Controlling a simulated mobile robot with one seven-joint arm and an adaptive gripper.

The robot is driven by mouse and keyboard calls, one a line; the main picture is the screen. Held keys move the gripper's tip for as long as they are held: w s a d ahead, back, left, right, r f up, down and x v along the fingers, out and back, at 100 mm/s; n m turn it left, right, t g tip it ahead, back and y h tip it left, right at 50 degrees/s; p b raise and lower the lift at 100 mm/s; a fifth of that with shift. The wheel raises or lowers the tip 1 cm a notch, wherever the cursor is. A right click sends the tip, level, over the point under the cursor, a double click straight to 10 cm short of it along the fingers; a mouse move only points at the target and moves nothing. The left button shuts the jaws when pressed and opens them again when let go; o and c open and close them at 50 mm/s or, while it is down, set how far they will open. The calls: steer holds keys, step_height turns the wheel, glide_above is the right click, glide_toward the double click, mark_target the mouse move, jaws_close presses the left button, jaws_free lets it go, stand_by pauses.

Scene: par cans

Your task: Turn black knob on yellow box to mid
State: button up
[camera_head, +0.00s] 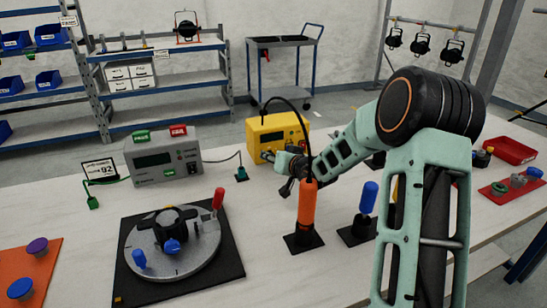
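The yellow box (279,134) stands at the back of the white table, right of the grey device. It has a dark display on its front and a black cable coming from its top or front. My gripper (287,164) is at the lower front of the yellow box, reached over from the right by my arm. The black knob cannot be made out clearly; my gripper and the cable cover part of the box's front. Whether my fingers touch the box or a knob, and whether they are open or shut, is too small to tell.
An orange cylinder (307,207) on a black base stands just before my gripper. A blue-handled tool (369,196) stands right of it. The grey device (163,158) is left. A round metal plate (174,243) with knobs lies front left. A red tray (511,150) is far right.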

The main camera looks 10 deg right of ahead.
steer(key=shift+v, duration=3.75)
